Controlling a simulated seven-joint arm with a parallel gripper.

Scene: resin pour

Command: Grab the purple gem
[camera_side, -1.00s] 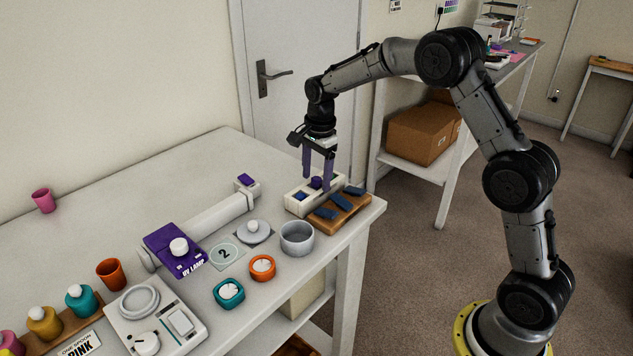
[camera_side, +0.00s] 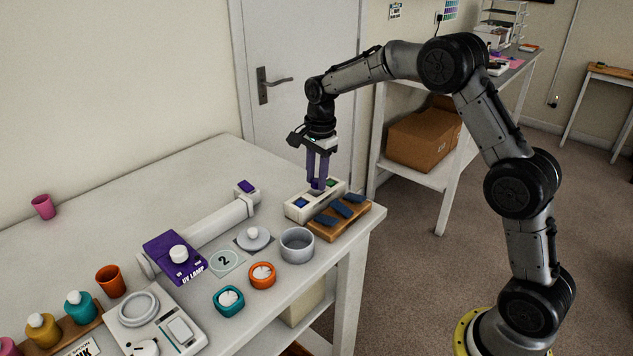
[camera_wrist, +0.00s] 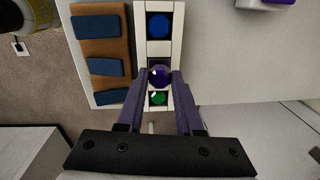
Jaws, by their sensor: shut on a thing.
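The purple gem (camera_wrist: 159,75) shows between my fingertips in the wrist view. It sits over the middle compartment of a white gem tray (camera_wrist: 152,48); in the side view the tray (camera_side: 297,213) stands near the table's far right corner. My gripper (camera_side: 318,186) points straight down over the tray, and its purple fingers are shut on the purple gem, which they mostly hide in the side view. I cannot tell whether the gem is clear of its compartment. A blue gem (camera_wrist: 159,26) and a green gem (camera_wrist: 159,98) lie in the compartments on either side.
A wooden block with dark blue pads (camera_side: 327,216) stands right beside the tray. A grey cup (camera_side: 297,243), a lidded disc (camera_side: 254,238) and a purple UV lamp (camera_side: 174,257) stand to the left. The table's right edge is close.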

